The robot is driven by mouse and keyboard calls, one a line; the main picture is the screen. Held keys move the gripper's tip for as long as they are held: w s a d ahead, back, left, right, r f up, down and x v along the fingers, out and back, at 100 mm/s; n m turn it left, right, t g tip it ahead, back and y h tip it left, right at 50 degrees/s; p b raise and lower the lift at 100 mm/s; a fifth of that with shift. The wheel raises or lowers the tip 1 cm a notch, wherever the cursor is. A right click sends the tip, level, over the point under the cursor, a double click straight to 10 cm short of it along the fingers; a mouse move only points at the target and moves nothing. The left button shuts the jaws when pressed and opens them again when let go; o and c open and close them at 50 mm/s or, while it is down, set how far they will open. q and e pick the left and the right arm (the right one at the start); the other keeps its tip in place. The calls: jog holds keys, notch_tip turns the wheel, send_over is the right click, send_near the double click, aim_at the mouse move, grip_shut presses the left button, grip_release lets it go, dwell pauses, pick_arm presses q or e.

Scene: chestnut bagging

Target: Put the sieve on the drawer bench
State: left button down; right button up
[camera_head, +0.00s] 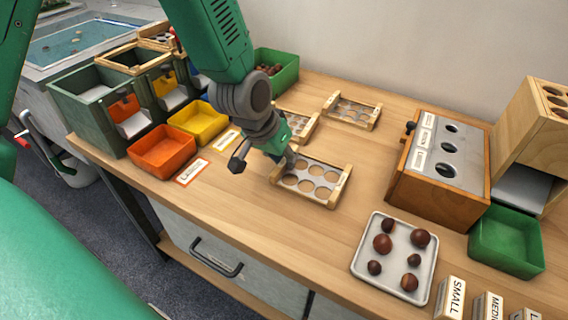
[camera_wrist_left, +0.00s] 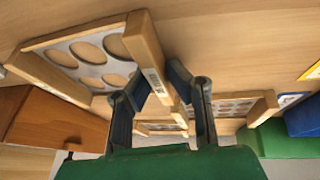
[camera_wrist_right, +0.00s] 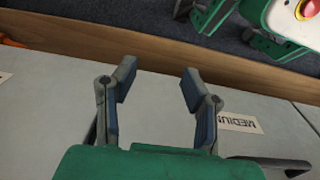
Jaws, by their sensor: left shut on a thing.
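A sieve (camera_head: 310,182), a metal plate with large round holes between light wooden end bars, is at the middle of the wooden bench (camera_head: 240,215). My left gripper (camera_head: 287,160) is shut on its left end bar. In the left wrist view the fingers (camera_wrist_left: 180,85) close on that wooden bar of the sieve (camera_wrist_left: 148,55). I cannot tell whether the sieve touches the bench top or is slightly above it. My right gripper (camera_wrist_right: 158,85) is open and empty in front of grey drawer fronts, one labelled MEDIUM (camera_wrist_right: 240,124); it does not show in the head view.
Two more sieves, one behind (camera_head: 352,110) and one partly hidden (camera_head: 299,124), lie beyond. A wooden box with holes (camera_head: 440,165) and a tray of chestnuts (camera_head: 362,255) stand right. Orange (camera_head: 162,152) and yellow (camera_head: 199,122) bins stand left. The front bench middle is clear.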

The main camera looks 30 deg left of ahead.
aim_at(299, 170)
pick_arm(q)
jog(key=shift+s+d, duration=0.1)
jog(key=shift+d, duration=0.3)
jog(key=shift+d+r, duration=0.15)
jog(key=shift+d, duration=0.95)
jog(key=c, duration=1.6)
grip_release()
jog(key=shift+o, duration=0.2)
jog(key=shift+a+f, duration=0.2)
jog(key=shift+a, duration=0.55)
jog(key=shift+a+f, duration=0.1)
jog(key=shift+a, duration=0.35)
jog(key=shift+d, duration=0.4)
jog(key=shift+d+r, duration=0.3)
jog(key=shift+d, duration=0.3)
jog(key=p+v, duration=0.1)
jog(key=v, duration=0.1)
jog(key=a+p+v, duration=0.1)
jog(key=v, duration=0.4)
jog(key=shift+a+r+p, duration=0.1)
jog(key=shift+a+p, duration=0.2)
jog(key=shift+p, duration=0.1)
jog(key=shift+p+v, duration=0.7)
jog(key=shift+v, duration=1.55)
pick_arm(e)
jog(key=shift+d+r, duration=0.25)
jog(key=shift+r, duration=0.7)
jog(key=shift+d+r, duration=0.25)
jog(key=shift+r, duration=0.65)
